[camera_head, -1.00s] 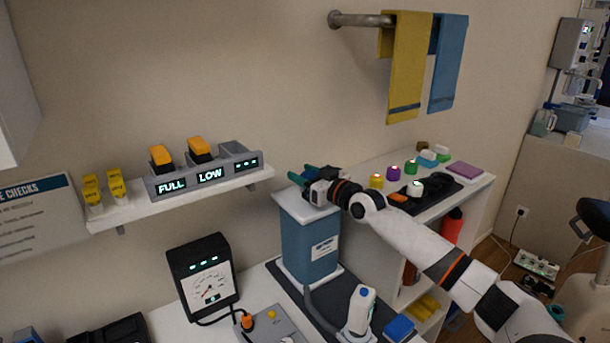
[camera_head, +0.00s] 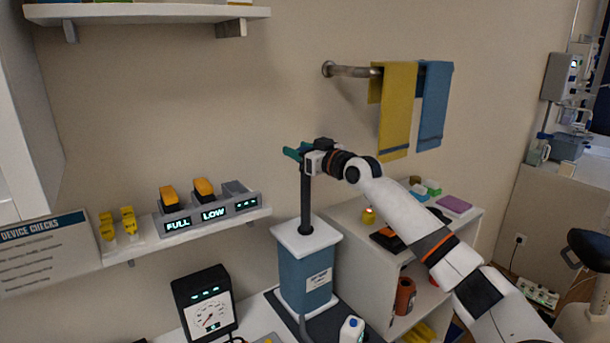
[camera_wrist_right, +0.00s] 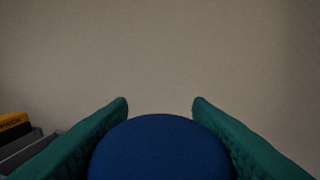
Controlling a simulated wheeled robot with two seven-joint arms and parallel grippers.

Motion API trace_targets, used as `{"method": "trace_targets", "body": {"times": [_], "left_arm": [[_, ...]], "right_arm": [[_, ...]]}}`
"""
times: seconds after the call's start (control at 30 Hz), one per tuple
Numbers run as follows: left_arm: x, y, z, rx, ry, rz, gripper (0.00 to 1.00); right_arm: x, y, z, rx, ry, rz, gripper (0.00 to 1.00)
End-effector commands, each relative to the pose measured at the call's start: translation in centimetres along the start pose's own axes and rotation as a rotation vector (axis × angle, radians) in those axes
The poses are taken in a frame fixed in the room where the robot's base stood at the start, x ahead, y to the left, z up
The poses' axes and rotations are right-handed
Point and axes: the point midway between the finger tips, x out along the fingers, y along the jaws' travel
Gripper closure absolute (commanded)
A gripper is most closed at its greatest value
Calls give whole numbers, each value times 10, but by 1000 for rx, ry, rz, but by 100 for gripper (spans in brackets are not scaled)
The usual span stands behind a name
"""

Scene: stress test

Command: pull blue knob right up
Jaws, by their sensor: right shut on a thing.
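The blue knob (camera_wrist_right: 160,150) is round and dark blue in the right wrist view, between the two green fingers. My right gripper (camera_head: 295,154) is shut on it, at the top of a dark upright rod (camera_head: 306,200). In the head view the gripper mostly hides the knob. The rod stands out of the white top of a blue box-shaped pump body (camera_head: 303,280), well clear of its lid. My left gripper is in neither view.
A wall shelf (camera_head: 150,245) with orange-topped devices (camera_head: 204,188) marked FULL and LOW is to the left. A dial gauge (camera_head: 207,308) stands below it. A white shelf unit (camera_head: 350,250) is at right under my arm. Towels (camera_head: 397,110) hang on the wall.

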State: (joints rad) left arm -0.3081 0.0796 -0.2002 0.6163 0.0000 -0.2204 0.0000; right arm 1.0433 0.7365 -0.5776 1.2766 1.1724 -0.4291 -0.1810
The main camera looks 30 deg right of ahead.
Motion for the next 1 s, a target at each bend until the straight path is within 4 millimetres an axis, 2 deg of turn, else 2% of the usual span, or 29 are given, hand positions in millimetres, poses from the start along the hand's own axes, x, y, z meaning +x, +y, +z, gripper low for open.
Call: {"method": "trace_targets", "body": {"times": [0.03, 0.17, 0.4, 0.6, 0.63, 0.7, 0.77, 1.0], "left_arm": [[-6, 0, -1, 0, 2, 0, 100], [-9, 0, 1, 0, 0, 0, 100], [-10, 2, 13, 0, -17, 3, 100], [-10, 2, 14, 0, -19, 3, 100], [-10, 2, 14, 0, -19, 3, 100], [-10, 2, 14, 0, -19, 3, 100], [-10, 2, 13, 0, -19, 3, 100], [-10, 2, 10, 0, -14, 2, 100]], "right_arm": [[1, 1, 16, 2, -11, 2, 95], [3, 0, 28, 2, -10, 2, 95], [3, -1, 33, 1, -12, 1, 95], [3, -1, 35, 1, -15, 0, 95], [3, -1, 35, 1, -15, 0, 53], [3, -1, 34, 1, -14, 0, 41], [3, -1, 33, 1, -12, 0, 32], [3, -1, 29, 0, -5, 1, 32]]}}
